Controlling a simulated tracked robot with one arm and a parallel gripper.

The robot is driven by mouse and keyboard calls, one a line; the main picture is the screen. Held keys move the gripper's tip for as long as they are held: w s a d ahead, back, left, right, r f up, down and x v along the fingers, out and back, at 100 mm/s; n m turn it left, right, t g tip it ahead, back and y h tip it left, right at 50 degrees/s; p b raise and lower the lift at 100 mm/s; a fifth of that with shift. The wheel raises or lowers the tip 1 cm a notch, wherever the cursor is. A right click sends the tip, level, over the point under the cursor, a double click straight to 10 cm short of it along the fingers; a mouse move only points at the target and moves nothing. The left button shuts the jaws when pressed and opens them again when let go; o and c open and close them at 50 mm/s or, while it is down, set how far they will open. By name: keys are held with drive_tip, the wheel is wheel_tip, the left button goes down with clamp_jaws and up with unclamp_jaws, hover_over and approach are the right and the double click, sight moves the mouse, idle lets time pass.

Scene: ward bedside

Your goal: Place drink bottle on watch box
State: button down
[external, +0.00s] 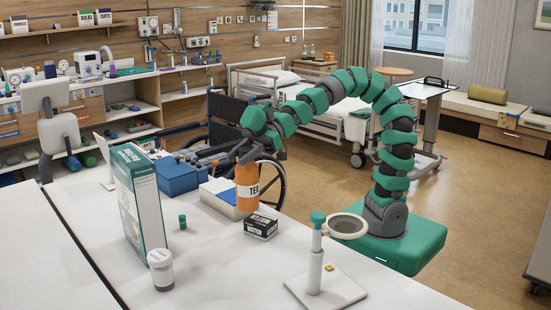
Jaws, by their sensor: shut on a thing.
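The drink bottle (247,190) is orange with a white label reading "TEA". It is upright in the external view. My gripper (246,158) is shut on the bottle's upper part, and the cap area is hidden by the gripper. The watch box (261,227) is a small black box with white lettering. It lies on the white table just in front and to the right of the bottle's lower end. I cannot tell whether the bottle's base touches the table or hangs a little above it.
A white box with a blue side (222,205) stands close left of the bottle. Left of it are a blue box (178,178), a tall green-white carton (138,205), a small green object (182,221) and a jar (161,270). A ring stand (314,268) stands at front right.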

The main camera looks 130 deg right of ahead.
sight(239, 168)
drive_tip(key=shift+w+d, duration=0.15)
drive_tip(key=shift+w, duration=0.3)
drive_tip(key=shift+f+b, duration=0.7)
drive_tip(key=shift+f, duration=1.2)
drive_tip(key=c, duration=0.9)
unclamp_jaws()
drive_tip(key=shift+s+r, duration=0.2)
drive_tip(key=shift+r, duration=0.05)
drive_tip(key=v, duration=1.1)
drive_tip(key=shift+s+p, duration=0.35)
